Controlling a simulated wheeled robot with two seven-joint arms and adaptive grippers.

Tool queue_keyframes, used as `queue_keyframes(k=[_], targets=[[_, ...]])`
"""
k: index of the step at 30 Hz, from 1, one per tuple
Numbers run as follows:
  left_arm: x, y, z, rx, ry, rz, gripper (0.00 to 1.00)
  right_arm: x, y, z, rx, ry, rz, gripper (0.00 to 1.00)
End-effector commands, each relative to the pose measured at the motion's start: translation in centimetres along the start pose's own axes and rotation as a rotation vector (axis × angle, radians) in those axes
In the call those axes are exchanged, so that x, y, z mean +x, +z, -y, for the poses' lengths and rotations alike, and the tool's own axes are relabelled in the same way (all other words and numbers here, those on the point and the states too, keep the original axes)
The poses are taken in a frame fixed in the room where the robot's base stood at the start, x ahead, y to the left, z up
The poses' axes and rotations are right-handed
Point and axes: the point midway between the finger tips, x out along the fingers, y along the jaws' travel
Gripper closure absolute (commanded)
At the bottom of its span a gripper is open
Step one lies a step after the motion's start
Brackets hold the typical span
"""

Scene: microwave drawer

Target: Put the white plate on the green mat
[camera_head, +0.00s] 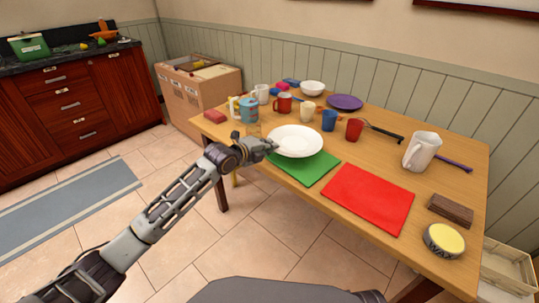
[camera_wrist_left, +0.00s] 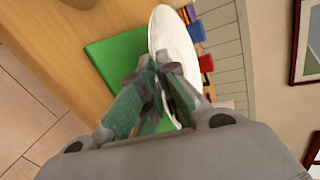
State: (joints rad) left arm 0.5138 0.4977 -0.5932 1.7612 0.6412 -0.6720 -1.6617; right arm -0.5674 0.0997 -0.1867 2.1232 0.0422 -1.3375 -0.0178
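The white plate (camera_head: 297,138) is at the near edge of the table, over the far part of the green mat (camera_head: 310,171). The near part of the mat shows bare. My left gripper (camera_head: 272,146) is at the plate's left rim. In the left wrist view its fingers (camera_wrist_left: 163,65) are close together with the rim of the plate (camera_wrist_left: 178,38) between them, and the green mat (camera_wrist_left: 112,58) lies beside and below. The plate looks slightly raised, but whether it touches the mat is unclear. My right gripper is not in view.
A red mat (camera_head: 368,198) lies right of the green one. Several mugs and cups, including a blue cup (camera_head: 329,120) and a red cup (camera_head: 354,129), stand behind the plate. A white pitcher (camera_head: 421,151), brown block (camera_head: 451,209) and yellow-topped tin (camera_head: 444,240) are at the right.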

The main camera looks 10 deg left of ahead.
Motion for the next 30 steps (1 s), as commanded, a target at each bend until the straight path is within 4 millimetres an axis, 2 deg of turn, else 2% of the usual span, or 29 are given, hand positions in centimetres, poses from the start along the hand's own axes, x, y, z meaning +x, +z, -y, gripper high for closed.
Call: queue_keyframes(k=[4,8,14,19,28,30], targets=[[0.1,-0.1,-0.3,0.000,-0.002,0.000,1.00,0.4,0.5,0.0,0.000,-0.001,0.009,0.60],[0.6,-0.3,-1.6,-0.003,-0.001,-0.001,1.00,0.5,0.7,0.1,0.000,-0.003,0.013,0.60],[1.2,-0.5,-3.2,-0.002,-0.002,0.001,1.00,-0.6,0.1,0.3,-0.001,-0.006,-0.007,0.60],[1.2,-0.6,-3.3,0.000,-0.003,0.001,1.00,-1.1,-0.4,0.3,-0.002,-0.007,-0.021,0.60],[1.3,-0.6,-3.5,0.000,-0.002,0.001,1.00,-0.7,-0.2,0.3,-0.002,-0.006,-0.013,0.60],[1.3,-0.6,-3.7,0.000,0.001,0.000,0.89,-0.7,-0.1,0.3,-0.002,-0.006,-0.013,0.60]])
